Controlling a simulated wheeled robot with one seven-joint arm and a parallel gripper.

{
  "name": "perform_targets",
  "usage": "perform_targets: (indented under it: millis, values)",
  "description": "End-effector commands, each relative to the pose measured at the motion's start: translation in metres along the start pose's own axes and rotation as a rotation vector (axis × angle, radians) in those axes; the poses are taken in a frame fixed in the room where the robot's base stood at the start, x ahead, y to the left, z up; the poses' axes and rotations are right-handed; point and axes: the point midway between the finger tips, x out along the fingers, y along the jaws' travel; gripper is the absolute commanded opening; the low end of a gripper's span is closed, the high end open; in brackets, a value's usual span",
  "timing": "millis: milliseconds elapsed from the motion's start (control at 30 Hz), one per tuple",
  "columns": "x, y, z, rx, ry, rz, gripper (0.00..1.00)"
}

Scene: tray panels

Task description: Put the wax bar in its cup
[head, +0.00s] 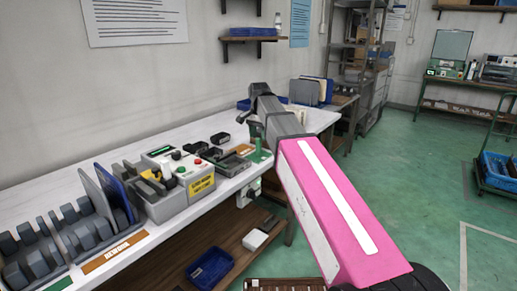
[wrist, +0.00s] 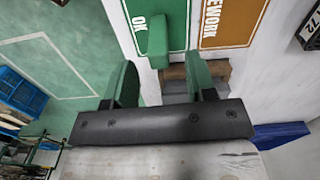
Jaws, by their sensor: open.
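A green upright block (wrist: 157,38), which looks like the wax bar, stands on the green OK panel (wrist: 176,12) in the wrist view. My gripper (wrist: 162,66) is open, with its two green fingers apart and nothing held between them. The block shows just beyond the gap between the fingers, apart from them. In the head view my gripper (head: 257,128) hangs over the far end of the white bench, above the small green panel (head: 262,157). Small black open containers (head: 220,138) sit on the bench to its left; I cannot tell which is the wax bar's cup.
An orange REWORK panel (wrist: 232,20) lies beside the OK panel. A grey control box (head: 178,182) with buttons and upright blue plates (head: 118,195) stand further left on the bench (head: 150,240). A blue bin (head: 210,267) sits on the lower shelf.

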Motion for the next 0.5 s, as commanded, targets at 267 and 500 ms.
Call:
perform_targets:
  millis: [267,500]
  values:
    - [0.033,0.001,0.004,0.0,-0.001,0.002,0.51]
    - [0.049,0.0,0.004,0.0,0.0,0.0,0.51]
